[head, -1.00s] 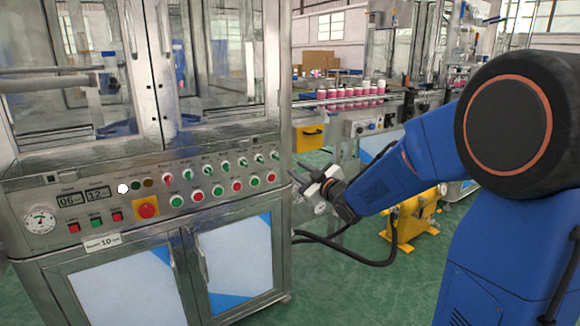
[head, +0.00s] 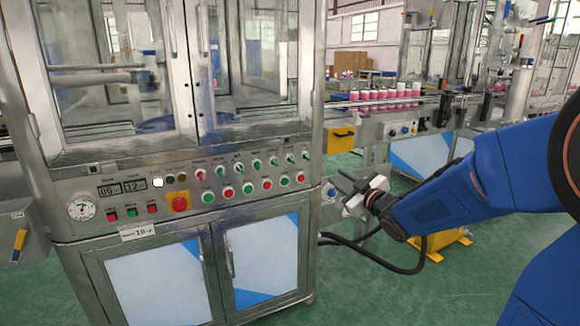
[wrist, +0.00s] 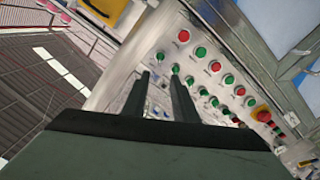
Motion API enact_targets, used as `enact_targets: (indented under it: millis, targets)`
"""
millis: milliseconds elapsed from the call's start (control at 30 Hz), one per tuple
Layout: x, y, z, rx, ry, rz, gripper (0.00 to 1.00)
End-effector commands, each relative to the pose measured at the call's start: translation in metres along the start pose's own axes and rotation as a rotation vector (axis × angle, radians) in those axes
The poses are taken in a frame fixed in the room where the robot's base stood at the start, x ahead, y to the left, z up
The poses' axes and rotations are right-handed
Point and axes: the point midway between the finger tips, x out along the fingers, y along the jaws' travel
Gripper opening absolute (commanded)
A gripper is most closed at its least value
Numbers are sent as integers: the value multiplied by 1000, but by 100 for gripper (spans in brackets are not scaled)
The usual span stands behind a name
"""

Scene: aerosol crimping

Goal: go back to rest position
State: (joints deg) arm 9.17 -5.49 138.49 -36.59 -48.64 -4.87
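My gripper (head: 336,181) is to the right of the control panel's right edge in the head view, at the end of my blue arm, which reaches in from the right. Its two dark fingers show apart with nothing between them. In the wrist view the fingers (wrist: 159,76) also stand apart with a gap, and the panel shows beyond them. The control panel (head: 225,213) of the machine carries red and green buttons, switches, a gauge and a red emergency button (head: 179,202) on yellow. The gripper looks clear of the panel.
The steel machine cabinet (head: 186,282) fills the left. Behind my gripper a conveyor (head: 430,101) carries several pink-and-white bottles (head: 384,95). Dark hoses (head: 375,262) hang below the gripper. Green floor (head: 395,300) is open at the lower middle.

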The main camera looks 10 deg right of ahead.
Motion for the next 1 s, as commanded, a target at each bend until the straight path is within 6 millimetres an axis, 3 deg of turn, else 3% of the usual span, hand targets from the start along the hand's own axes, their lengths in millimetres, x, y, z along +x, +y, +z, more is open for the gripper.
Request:
enact_targets:
  millis: [167, 467, 767, 1000]
  targets:
    - [-20, 6, 3, 25, -113, 39, 26]
    - [-101, 5, 27, 167, -455, 121, 26]
    - [-210, -38, 46, 369, -780, 121, 26]
    - [-305, -97, 50, 536, -1018, 49, 26]
